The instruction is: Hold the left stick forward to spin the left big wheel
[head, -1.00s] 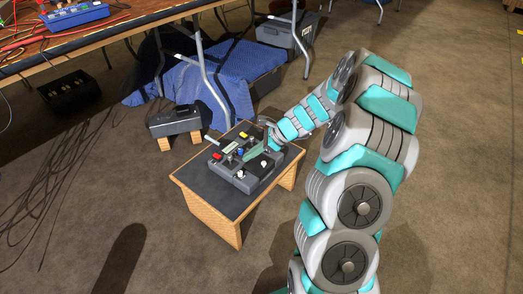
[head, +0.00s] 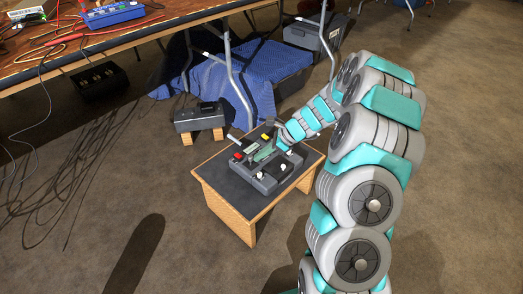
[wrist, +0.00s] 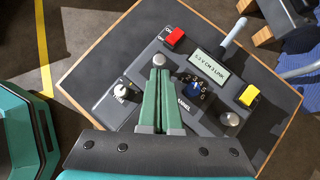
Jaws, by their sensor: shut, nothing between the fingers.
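A dark grey control box (head: 268,181) sits on the small low table. In the wrist view it carries a red switch (wrist: 175,37), a yellow switch (wrist: 249,95), a text display (wrist: 209,65), a blue dial (wrist: 195,88), a TRIM knob (wrist: 124,88) and a silver round knob (wrist: 229,120). A light grey rod (wrist: 233,33) sticks up past the display. My gripper (wrist: 159,62) has its green fingers together and empty over the box. I cannot tell whether they touch it. They hide part of the panel, and I cannot tell which control is the left stick. No big wheel shows.
The low table (head: 231,190) has a dark top and wooden edges. Behind it stand a dark case on wooden blocks (head: 199,117), a blue cloth (head: 230,78) and a long workbench (head: 130,38) with metal legs.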

